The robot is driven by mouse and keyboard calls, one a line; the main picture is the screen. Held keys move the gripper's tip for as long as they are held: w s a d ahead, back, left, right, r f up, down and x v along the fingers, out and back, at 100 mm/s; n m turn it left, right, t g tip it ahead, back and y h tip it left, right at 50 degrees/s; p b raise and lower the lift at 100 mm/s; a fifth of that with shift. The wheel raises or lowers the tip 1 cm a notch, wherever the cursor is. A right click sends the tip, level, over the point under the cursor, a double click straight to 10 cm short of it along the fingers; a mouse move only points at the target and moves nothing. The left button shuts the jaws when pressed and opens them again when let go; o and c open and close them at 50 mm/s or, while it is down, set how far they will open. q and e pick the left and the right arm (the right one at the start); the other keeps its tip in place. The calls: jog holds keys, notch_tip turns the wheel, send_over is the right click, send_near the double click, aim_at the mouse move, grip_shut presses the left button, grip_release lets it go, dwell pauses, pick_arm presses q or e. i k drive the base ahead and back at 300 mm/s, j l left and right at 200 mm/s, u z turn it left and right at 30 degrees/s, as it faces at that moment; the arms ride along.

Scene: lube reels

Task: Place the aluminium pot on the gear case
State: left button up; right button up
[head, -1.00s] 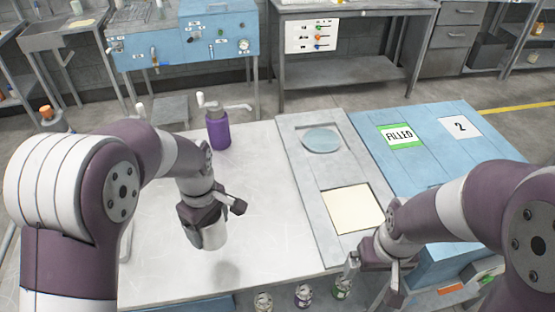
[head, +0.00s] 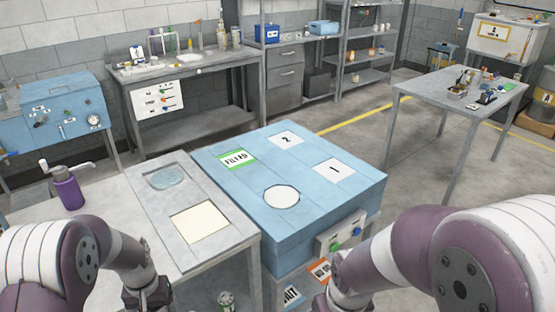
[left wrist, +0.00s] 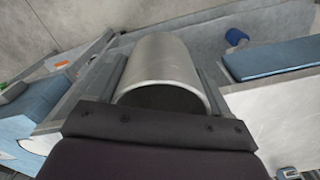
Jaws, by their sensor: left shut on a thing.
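The aluminium pot (left wrist: 165,72) is a smooth silver-grey cylinder with a dark end facing the camera in the left wrist view. My left gripper (left wrist: 162,88) is shut on it, with one finger along each side. In the head view only part of my left wrist shows at the bottom edge, and the pot is out of sight there. My right arm enters from the right, but its gripper is below the frame. No thing in view is clearly marked as the gear case, so I cannot tell which it is.
A blue bench (head: 240,192) has a FILLED label (head: 237,159), plates marked 2 (head: 286,140) and 1 (head: 334,169), and a white disc (head: 282,197). Beside it, the grey bench has a cream square (head: 201,222). A purple bottle (head: 68,191) stands left. A cluttered table (head: 420,90) stands right.

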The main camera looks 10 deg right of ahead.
aim_at(314, 186)
jog(key=i+l+z, duration=0.2)
jog(key=l+z, duration=0.2)
jog(key=i+l+z, duration=0.25)
jog(key=z, duration=0.2)
jog(key=i+l+z, duration=0.15)
jog(key=z, duration=0.25)
jog(key=i+z, duration=0.45)
jog(key=i+l+u, duration=0.1)
jog(key=i+u, duration=0.2)
jog(key=i, duration=0.15)
jog(key=i+l+u, duration=0.3)
jog(key=i, duration=0.2)
jog(key=j, duration=0.05)
